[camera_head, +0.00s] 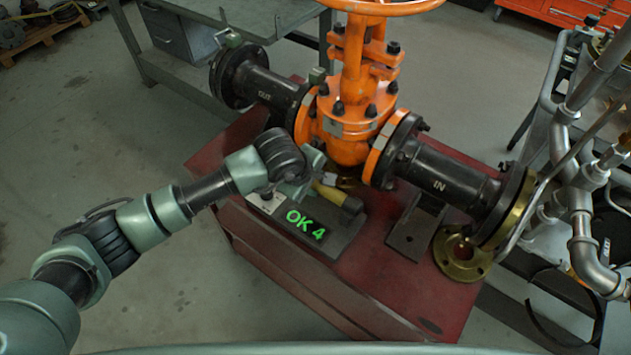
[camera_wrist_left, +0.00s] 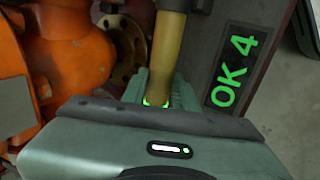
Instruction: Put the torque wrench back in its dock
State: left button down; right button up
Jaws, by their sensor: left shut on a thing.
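The torque wrench (camera_head: 331,192) shows as a yellow handle with a dark end, at the back edge of its dock. The dock (camera_head: 342,238) is a grey block on the red stand, with a green "OK 4" display (camera_head: 305,224). My left gripper (camera_head: 316,181) is shut on the wrench. In the left wrist view the yellow wrench handle (camera_wrist_left: 168,45) runs up from between the fingers (camera_wrist_left: 157,92), beside the dock (camera_wrist_left: 262,18). I cannot tell whether the wrench touches the dock. The wrench's other end is hidden by my gripper. My right gripper is not in view.
The orange gate valve (camera_head: 348,130) with black flanged pipes stands just behind my gripper. A grey bracket (camera_head: 416,230) and a brass flange (camera_head: 462,255) are to the right on the red stand (camera_head: 375,285). Metal piping (camera_head: 580,235) stands at the far right.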

pick_arm(q)
jog(key=shift+r, duration=0.2)
jog(key=c, duration=1)
grip_release()
jog(key=shift+s+f, duration=0.1)
jog(key=shift+f, duration=0.15)
jog(key=v, duration=0.8)
jog(key=shift+r+b, duration=0.1)
jog(key=shift+b, duration=0.2)
